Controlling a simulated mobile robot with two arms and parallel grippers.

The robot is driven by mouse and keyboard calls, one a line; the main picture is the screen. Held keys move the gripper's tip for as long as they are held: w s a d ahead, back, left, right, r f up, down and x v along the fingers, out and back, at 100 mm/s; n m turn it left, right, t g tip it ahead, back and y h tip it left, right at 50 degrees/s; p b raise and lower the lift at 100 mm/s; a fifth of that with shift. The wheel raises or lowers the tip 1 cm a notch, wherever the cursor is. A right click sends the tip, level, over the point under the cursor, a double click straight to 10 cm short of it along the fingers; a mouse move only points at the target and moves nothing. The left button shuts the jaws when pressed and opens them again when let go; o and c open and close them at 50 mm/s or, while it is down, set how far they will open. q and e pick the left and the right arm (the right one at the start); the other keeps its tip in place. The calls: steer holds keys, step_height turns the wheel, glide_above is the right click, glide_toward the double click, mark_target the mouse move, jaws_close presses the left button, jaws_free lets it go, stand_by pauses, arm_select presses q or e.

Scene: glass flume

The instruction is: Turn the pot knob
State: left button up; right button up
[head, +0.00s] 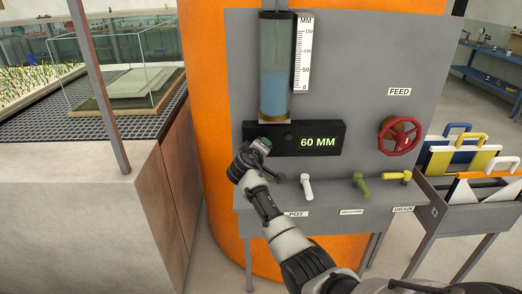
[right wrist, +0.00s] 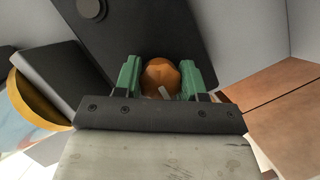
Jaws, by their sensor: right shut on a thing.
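In the right wrist view an orange-brown rounded knob (right wrist: 160,73) sits between the two green fingers of my right gripper (right wrist: 163,84), at the face of a dark box. The right gripper is shut on it; a small pale mark shows on the knob. In the head view my right gripper (head: 262,146) is at the left end of the black readout box (head: 315,129), which shows 60 MM in green. The knob is hidden behind the gripper there. My left gripper is not in view.
Above the box stands a glass tube (head: 275,60) of blue liquid beside a white scale (head: 303,55). Below are white (head: 307,187), green (head: 360,184) and yellow (head: 396,176) handles. A red wheel (head: 399,136) labelled FEED is at right. A POT label (head: 298,214) is on the ledge.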

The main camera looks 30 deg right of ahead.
steer(key=shift+f, duration=0.1)
steer(key=o, duration=0.9)
steer(key=b+v, duration=0.2)
steer(key=v, duration=0.9)
steer(key=shift+d, duration=0.1)
